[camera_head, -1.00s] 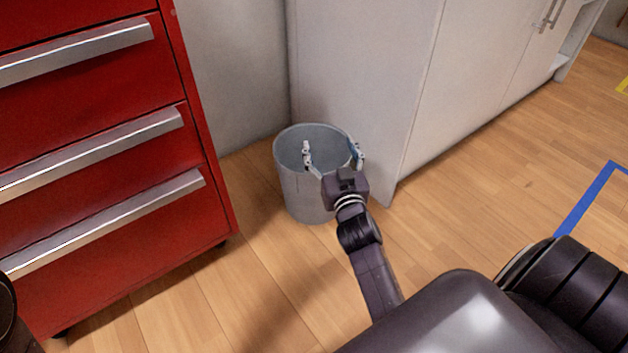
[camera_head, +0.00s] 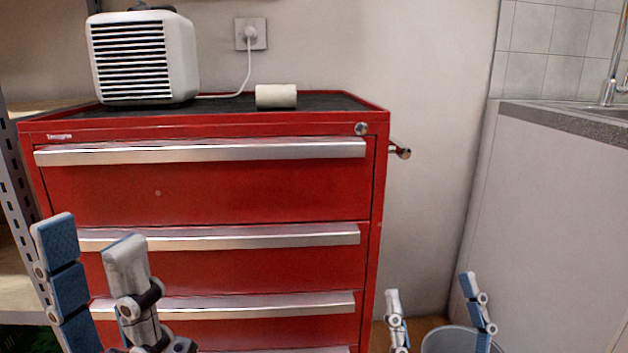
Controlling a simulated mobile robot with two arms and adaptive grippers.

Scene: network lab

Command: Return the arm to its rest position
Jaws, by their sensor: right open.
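My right gripper (camera_head: 430,287) shows at the bottom right of the head view. Its two fingers point up and stand wide apart, with nothing between them. It is in front of the grey bin (camera_head: 450,340), whose rim shows at the bottom edge. My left gripper (camera_head: 91,236) is at the lower left, close to the camera. Its fingers also point up and stand apart with no object between them. The palms and most of both arms are out of view.
A red drawer cabinet (camera_head: 215,193) fills the middle behind my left gripper. A white fan-like box (camera_head: 145,57) and a white roll (camera_head: 276,96) are on its top. A white counter unit (camera_head: 550,220) stands at the right. A metal shelf (camera_head: 17,185) stands at the left.

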